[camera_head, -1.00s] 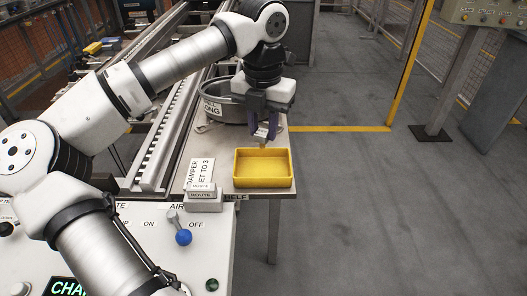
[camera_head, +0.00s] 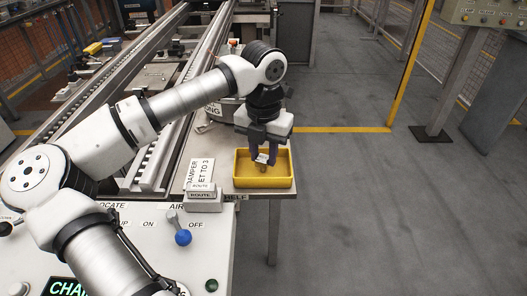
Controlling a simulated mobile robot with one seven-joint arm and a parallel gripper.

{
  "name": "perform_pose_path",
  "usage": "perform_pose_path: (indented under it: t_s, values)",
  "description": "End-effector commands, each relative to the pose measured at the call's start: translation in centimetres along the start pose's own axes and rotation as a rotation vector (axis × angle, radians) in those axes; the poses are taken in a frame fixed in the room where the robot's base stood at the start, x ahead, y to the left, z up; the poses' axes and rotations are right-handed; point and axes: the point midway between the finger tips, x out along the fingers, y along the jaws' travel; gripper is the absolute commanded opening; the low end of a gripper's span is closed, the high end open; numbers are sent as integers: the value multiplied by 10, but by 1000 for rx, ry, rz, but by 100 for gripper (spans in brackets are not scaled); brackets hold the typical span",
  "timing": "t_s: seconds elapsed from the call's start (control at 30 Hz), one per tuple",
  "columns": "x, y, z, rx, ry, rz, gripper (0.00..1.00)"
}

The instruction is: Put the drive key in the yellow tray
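The yellow tray (camera_head: 240,183) sits on the shelf beside the conveyor, near the shelf's right front corner. My gripper (camera_head: 263,158) points down over the tray, its dark purple fingers reaching to about the tray's opening. Between the fingertips is a small piece with a white tag and a brassy lower end, which looks like the drive key (camera_head: 263,161). The fingers appear closed on it. I cannot tell whether its lower end touches the tray floor.
White label blocks (camera_head: 202,187) stand left of the tray. A blue-knobbed lever (camera_head: 183,237) rises from the control panel in front.

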Motion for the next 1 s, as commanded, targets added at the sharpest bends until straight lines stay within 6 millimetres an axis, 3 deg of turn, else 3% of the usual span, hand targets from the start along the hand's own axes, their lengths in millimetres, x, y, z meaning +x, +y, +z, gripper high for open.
perform_pose_path:
  t_s: [0.03, 0.13, 0.53, 1.0]
  values:
    - [-1, 0, 0, 0, 0, 0, 36]
    - [-1, 0, 0, 0, 0, 0, 48]
    - [-8, 0, 0, -1, -1, 1, 48]
    - [-101, 0, 0, 0, -1, 2, 48]
